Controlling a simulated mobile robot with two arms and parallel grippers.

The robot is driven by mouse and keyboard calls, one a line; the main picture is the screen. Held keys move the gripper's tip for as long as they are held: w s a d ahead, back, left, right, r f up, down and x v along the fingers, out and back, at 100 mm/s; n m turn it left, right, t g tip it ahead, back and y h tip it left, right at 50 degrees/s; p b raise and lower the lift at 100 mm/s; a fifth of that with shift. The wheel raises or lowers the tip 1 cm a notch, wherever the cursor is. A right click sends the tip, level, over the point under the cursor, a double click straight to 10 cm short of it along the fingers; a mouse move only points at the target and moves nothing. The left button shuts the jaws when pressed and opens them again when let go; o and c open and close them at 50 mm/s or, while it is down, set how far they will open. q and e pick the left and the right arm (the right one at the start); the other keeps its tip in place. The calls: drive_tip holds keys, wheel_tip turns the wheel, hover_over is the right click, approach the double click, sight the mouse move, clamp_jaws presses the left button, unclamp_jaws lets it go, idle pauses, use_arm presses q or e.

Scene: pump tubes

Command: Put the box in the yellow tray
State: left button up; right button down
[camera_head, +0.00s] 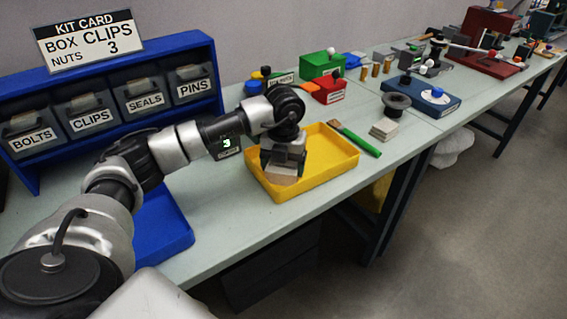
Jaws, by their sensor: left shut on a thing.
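The yellow tray (328,172) lies near the front edge of the table, right of the picture's middle. My left gripper (284,168) points down over the tray's left part, with the arm coming in from the left. It is shut on a small tan box (283,176) at its tips. The box is over or inside the tray; I cannot tell whether it touches the tray floor. The gripper hides the box's upper part. My right gripper is not in view.
A blue tray (165,222) lies on the left under my arm. A blue rack (215,75) with labelled bins stands behind, with a kit card above. A green-handled brush (362,142) lies right of the yellow tray. Red and green boxes (328,91) stand behind it.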

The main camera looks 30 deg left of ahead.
use_arm(q)
drive_tip(key=shift+f, duration=0.1)
drive_tip(key=o, duration=0.8)
wheel_tip(320, 180, up, 12)
drive_tip(key=shift+r, duration=0.2)
